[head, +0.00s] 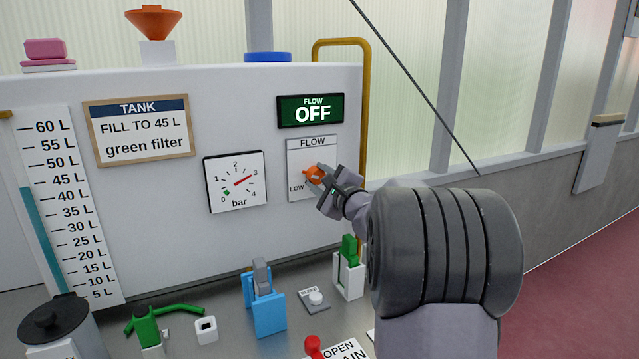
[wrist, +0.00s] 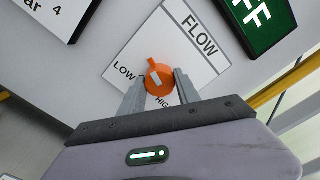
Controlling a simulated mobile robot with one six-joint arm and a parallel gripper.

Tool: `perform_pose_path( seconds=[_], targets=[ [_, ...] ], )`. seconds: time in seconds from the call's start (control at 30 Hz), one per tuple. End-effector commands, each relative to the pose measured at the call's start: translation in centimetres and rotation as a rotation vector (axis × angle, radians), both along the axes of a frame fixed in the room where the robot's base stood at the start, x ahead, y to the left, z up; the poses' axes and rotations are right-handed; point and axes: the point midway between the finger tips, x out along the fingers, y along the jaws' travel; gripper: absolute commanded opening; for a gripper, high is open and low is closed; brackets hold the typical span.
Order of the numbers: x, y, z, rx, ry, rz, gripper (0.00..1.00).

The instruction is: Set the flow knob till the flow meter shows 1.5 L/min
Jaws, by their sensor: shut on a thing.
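The orange flow knob (head: 313,175) sits on a white plate marked FLOW (head: 299,153) on the upright panel. My gripper (head: 326,180) reaches it from the right and is shut on it. In the wrist view the knob (wrist: 159,79) is between the two grey fingers, with its pointed tab toward the top of the picture. The LOW and HIGH labels show beside it there, HIGH partly hidden by a finger. The green flow meter (head: 311,110) above the plate reads OFF.
A pressure gauge (head: 236,181) left of the plate reads near 3 bar. A tank sign (head: 137,130) and a level scale (head: 66,205) are further left. Blue (head: 265,300) and green (head: 349,270) valve levers and a bleed button (head: 315,298) stand on the bench below.

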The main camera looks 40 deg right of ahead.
Motion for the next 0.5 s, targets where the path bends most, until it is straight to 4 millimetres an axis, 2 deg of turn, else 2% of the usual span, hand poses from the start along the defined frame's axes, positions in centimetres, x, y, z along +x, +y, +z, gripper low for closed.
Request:
perform_pose_path(
  seconds=[0.2,0.5],
  targets=[
    [-0.01,-0.01,-0.09,-0.143,0.037,0.000,0.00],
    [0.00,-0.01,-0.09,-0.262,0.065,0.000,0.00]
  ],
)
